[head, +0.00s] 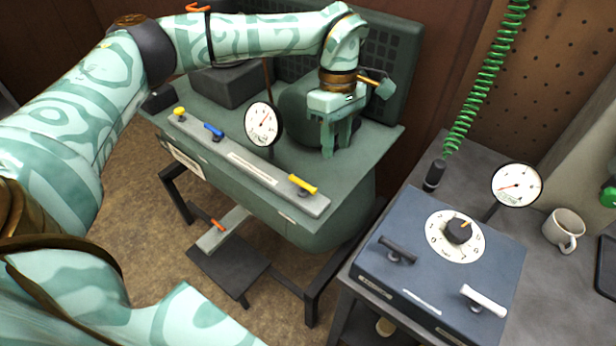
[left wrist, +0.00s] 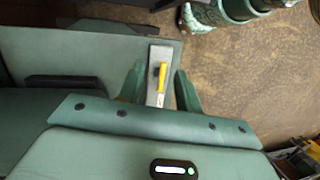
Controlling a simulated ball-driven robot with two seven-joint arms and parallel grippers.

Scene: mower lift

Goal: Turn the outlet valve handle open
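My left gripper (head: 335,152) points down above the green machine's top, to the right of its round gauge. Its two fingers are apart with nothing held; they also show in the left wrist view (left wrist: 160,92). A yellow bar handle (head: 302,184) lies at the right end of the grey valve strip (head: 250,166), apart from the gripper. In the left wrist view the yellow handle (left wrist: 161,76) appears between the fingers, farther away. A blue handle (head: 213,131) and a yellow knob (head: 179,112) sit further left. I cannot read which is the outlet valve. My right gripper is not seen.
The round gauge (head: 263,124) stands up behind the strip. At right a blue control box (head: 420,285) carries a dial (head: 455,236), a black handle (head: 397,249) and a white handle (head: 483,300). A second gauge (head: 516,185) and a mug (head: 564,231) stand behind it.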

